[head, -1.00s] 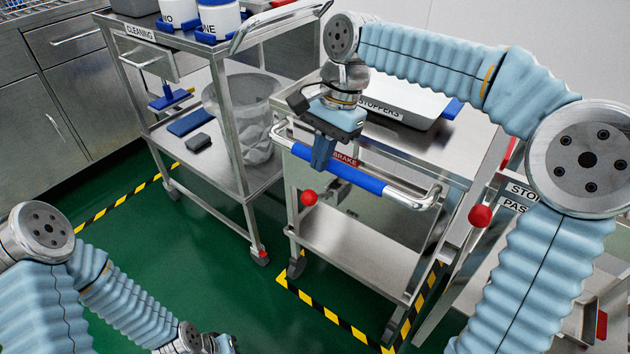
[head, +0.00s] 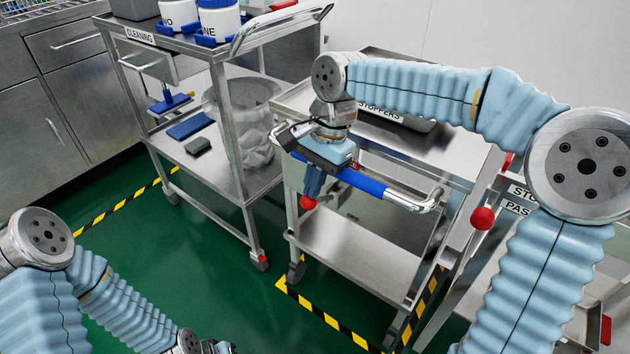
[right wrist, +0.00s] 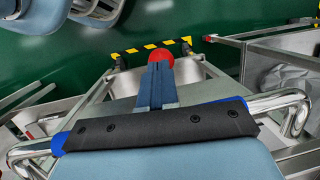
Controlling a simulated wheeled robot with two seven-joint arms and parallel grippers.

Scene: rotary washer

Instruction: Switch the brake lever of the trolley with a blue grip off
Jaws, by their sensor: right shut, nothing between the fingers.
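The trolley (head: 350,250) has a handle bar with a blue grip (head: 368,185). Below the grip is the brake lever's red ball knob (head: 308,203). My right gripper (head: 309,194) points down with its fingers together and empty, right at the knob. In the right wrist view the red knob (right wrist: 160,56) shows just past the closed fingertips (right wrist: 161,66); I cannot tell whether they touch. The lever's shaft is mostly hidden behind the fingers. The blue grip (right wrist: 58,143) is partly covered by the gripper body there. My left gripper (head: 222,347) is cut off at the bottom edge.
A cleaning trolley (head: 215,180) with a bin stands to the left. Another red knob (head: 482,217) is on a neighbouring unit at the right. Yellow-black floor tape (head: 325,315) marks the trolley's bay. Green floor (head: 200,270) is open in front of the cleaning trolley.

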